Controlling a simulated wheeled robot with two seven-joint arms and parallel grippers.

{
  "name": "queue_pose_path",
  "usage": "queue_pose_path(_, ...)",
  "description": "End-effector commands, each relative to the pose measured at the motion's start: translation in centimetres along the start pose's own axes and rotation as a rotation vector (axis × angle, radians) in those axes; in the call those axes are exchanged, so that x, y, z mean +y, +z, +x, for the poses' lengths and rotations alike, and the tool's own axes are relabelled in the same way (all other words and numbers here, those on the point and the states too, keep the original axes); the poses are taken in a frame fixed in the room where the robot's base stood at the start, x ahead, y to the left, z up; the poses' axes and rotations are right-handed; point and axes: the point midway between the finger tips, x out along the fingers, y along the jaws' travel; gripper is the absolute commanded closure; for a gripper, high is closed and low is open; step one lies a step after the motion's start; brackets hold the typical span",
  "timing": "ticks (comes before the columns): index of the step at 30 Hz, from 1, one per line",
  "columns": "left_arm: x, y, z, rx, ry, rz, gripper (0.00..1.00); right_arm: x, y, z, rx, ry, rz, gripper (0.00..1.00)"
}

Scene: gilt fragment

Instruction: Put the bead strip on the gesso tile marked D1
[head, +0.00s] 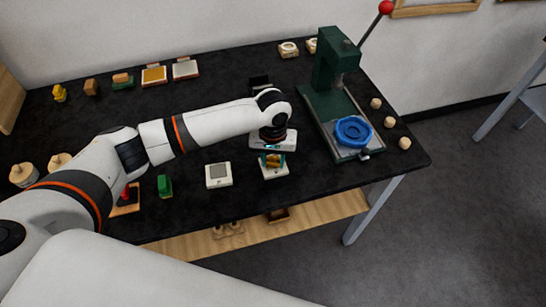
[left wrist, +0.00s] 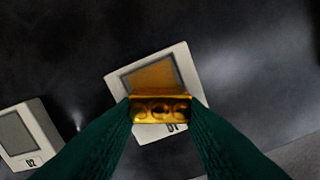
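The bead strip (left wrist: 161,110) is a small gold bar with rounded beads along it. My left gripper (head: 272,160) is shut on it, with one green finger at each end in the left wrist view (left wrist: 161,118). The strip is over the gesso tile D1 (left wrist: 115,88), a white tile with a recessed middle and a partly covered label. I cannot tell whether the strip touches the tile. The tile also shows below the gripper in the head view (head: 275,174). My right gripper is not in view.
Tile D2 (head: 218,183) stands to the left of D1, and a green block (head: 164,186) is farther left. A green lever press (head: 335,65) with a blue ring (head: 353,132) stands at the right. Several small pieces line the back of the black table (head: 215,110).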

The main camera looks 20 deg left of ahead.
Motion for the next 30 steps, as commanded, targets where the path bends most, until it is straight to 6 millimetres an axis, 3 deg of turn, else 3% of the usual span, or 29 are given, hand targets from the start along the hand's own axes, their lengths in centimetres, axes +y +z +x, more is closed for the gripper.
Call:
queue_pose_path(1, 0.0, 0.0, 0.0, 0.0, 0.0, 0.0, 0.58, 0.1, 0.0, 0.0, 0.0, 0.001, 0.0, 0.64)
queue_pose_path(4, 0.0, 0.0, 0.0, 0.0, 0.0, 0.0, 0.43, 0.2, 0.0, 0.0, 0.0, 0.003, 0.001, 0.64)
queue_pose_path(16, 0.0, 0.1, -0.9, -0.001, -0.001, 0.0, 0.43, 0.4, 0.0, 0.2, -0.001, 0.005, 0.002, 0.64)
queue_pose_path(30, 0.0, 0.1, -10.1, -0.002, -0.002, 0.0, 0.43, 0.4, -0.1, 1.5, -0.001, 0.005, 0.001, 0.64)
